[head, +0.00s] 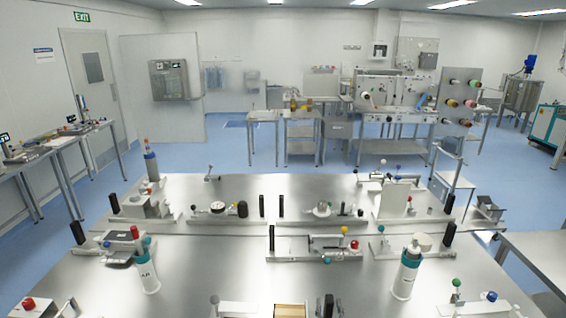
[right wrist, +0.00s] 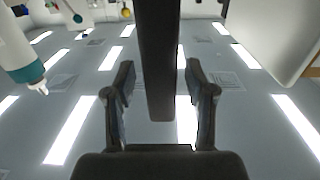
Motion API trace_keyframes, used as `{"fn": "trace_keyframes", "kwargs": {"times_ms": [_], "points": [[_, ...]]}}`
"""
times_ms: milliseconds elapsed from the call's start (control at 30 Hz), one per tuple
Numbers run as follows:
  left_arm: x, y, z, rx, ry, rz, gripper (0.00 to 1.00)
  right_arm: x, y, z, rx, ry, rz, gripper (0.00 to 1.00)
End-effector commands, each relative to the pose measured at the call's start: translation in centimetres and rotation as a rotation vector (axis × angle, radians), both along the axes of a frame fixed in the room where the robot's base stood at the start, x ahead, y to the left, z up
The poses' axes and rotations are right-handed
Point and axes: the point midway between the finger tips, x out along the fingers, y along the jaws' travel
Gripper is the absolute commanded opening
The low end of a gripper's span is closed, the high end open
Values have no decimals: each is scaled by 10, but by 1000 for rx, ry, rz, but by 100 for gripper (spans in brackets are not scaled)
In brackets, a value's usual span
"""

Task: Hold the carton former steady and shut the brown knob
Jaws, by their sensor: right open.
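At the front edge of the bench in the head view, a fixture holds a light brown block (head: 290,311) that may be the carton former; the frame cuts it off. A black upright handle (head: 328,305) stands at its right. I cannot pick out a brown knob for certain. In the right wrist view my right gripper (right wrist: 160,95) is open. A dark bar (right wrist: 159,50) runs down between its fingers, with gaps on both sides; I cannot tell which fixture it belongs to. I cannot make out either gripper in the head view.
In the right wrist view a pale panel (right wrist: 270,35) fills the upper right.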

Motion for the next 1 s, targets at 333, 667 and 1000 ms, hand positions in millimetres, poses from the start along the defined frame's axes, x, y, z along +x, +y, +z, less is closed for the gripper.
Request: {"fn": "trace_keyframes", "kwargs": {"times_ms": [333,667,1000], "points": [[0,0,0,0,0,0,0,-74,3,-2,3,3,0,55],[1,0,0,0,1,0,0,-108,4,-3,1,5,0,55],[1,0,0,0,1,0,0,-109,4,-2,1,4,0,55]]}}
